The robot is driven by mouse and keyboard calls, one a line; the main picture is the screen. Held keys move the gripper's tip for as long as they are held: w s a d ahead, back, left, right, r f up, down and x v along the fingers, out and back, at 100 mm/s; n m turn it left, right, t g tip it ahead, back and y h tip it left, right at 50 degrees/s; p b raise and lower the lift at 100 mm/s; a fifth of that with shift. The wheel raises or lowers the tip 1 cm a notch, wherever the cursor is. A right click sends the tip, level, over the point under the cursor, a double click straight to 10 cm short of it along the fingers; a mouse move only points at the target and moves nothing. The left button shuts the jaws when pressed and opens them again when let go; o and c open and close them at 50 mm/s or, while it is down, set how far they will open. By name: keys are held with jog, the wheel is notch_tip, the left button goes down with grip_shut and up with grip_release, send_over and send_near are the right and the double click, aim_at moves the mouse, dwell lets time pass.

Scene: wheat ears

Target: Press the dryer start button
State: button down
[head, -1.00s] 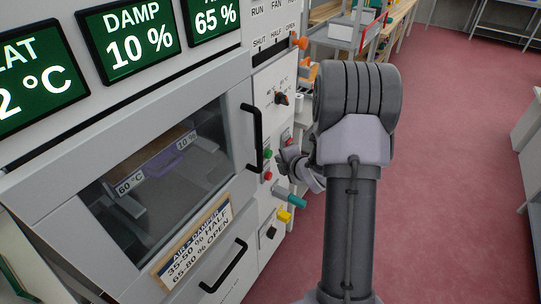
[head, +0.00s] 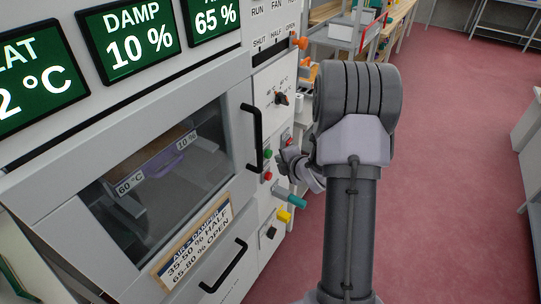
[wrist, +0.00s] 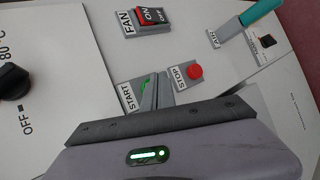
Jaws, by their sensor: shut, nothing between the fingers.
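The dryer's control panel shows a green start button (wrist: 146,85) beside a label reading START in the wrist view, partly hidden behind my fingers. It also shows in the head view (head: 268,154). My gripper (wrist: 161,78) is shut and empty, with its fingertips at the start button's right edge in the wrist view. I cannot tell whether they touch the button. In the head view my gripper (head: 283,158) is just right of the green button. A red stop button (wrist: 195,71) sits to the right of my fingertips, with a STOP label beside it.
A fan rocker switch (wrist: 150,18) and a black knob (wrist: 13,81) are on the panel. A teal lever (wrist: 262,11) sticks out at the upper right. The dryer door (head: 160,165) with a black handle (head: 251,138) is left of my gripper. Open red floor (head: 450,170) lies right.

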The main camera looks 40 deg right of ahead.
jog(key=shift+w, duration=0.1)
dwell(0.3)
jog(key=shift+w+a+b, duration=0.15)
jog(key=shift+w+b, duration=0.15)
jog(key=shift+b, duration=0.15)
jog(key=shift+w+a+b, duration=0.2)
jog(key=shift+w+b, duration=0.1)
jog(key=shift+w, duration=0.2)
dwell(0.6)
jog(key=shift+s+d, duration=0.35)
jog(key=shift+s, duration=0.55)
jog(key=s, duration=0.1)
jog(key=s+d, duration=0.1)
jog(key=s, duration=0.1)
jog(key=s+d, duration=0.1)
jog(key=shift+s+b, duration=0.3)
jog(key=shift+b, duration=0.1)
dwell(0.5)
